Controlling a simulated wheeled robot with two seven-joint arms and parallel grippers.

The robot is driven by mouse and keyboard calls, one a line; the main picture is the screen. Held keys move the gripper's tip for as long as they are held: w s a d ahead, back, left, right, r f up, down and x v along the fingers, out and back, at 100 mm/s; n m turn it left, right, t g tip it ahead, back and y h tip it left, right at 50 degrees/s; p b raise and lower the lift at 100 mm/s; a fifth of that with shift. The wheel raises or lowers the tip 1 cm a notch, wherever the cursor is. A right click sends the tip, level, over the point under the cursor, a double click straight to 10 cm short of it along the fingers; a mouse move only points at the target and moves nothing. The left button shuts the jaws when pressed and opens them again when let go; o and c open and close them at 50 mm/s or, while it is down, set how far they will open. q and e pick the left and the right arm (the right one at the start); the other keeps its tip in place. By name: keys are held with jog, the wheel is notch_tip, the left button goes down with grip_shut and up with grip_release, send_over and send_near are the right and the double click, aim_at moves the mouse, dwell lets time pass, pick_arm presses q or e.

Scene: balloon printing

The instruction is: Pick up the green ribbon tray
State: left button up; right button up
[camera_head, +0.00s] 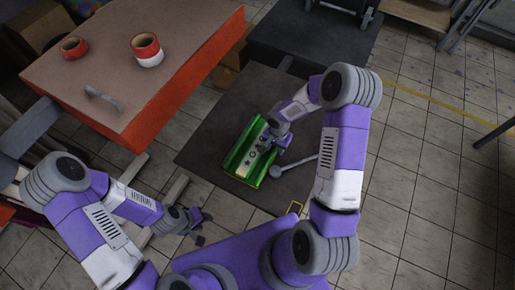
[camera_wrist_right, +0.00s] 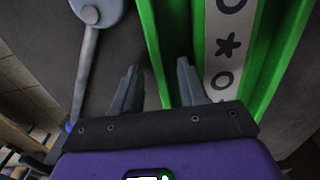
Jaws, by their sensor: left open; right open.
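In the right wrist view the green tray (camera_wrist_right: 159,45) runs from the top down the right side, and the ribbon (camera_wrist_right: 226,45) shows star and ring shapes. My right gripper (camera_wrist_right: 155,75) is open, its fingers at the tray's left edge; contact cannot be told. In the head view my right gripper (camera_head: 276,146) is over the tray's right side. My left gripper (camera_head: 198,222) is open and empty, away from the tray.
A grey rod with a round end (camera_head: 275,171) lies right beside the tray; it also shows in the right wrist view (camera_wrist_right: 88,60). A brown table (camera_head: 185,50) with red-and-white rolls (camera_head: 147,50) stands at the upper left.

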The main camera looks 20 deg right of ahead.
jog(key=shift+f, duration=0.15)
grip_shut()
dwell(0.4)
